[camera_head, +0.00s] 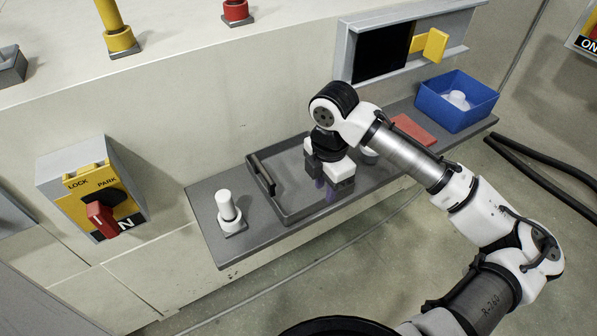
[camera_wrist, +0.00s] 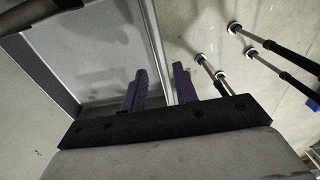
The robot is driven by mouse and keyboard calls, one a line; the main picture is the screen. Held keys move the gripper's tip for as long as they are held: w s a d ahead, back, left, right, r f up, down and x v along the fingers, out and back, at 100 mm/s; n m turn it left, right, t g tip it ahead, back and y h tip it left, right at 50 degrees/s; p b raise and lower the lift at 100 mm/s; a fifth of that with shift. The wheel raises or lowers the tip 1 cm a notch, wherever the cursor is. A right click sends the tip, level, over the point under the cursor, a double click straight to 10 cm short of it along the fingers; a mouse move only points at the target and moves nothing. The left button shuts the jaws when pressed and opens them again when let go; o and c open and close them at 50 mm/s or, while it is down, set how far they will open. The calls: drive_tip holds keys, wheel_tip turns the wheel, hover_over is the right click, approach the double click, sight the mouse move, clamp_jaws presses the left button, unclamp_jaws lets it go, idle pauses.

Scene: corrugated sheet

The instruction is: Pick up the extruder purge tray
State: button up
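The extruder purge tray is a shallow grey tray (camera_head: 290,213) with a raised rim, lying on the dark grey shelf. A black bar handle (camera_head: 262,175) stands along its left side. My gripper (camera_head: 326,190) points down at the right part of the tray. In the wrist view, the tray (camera_wrist: 95,50) fills the left and its rim runs between the two purple fingers of my gripper (camera_wrist: 160,85). The fingers are apart, with a gap beside the rim. I cannot tell how far down they reach. My wrist hides part of the tray's right side in the head view.
A white cylinder on a square base (camera_head: 229,211) stands left of the tray on the shelf (camera_head: 215,240). To the right are a red flat piece (camera_head: 413,131) and a blue bin (camera_head: 455,107) holding a white object. The machine wall (camera_head: 200,100) rises behind.

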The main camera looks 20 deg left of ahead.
sight(322, 200)
drive_tip(key=shift+w+a+f+p, duration=0.15)
drive_tip(key=shift+f+p, duration=0.2)
drive_tip(key=shift+f, duration=1.25)
drive_tip(key=shift+s+a+f+p, duration=0.1)
drive_tip(key=shift+f+p, duration=0.25)
drive_tip(key=shift+f, duration=1.2)
drive_tip(key=shift+c, duration=0.3)
clamp_jaws()
drive_tip(key=shift+r, duration=0.1)
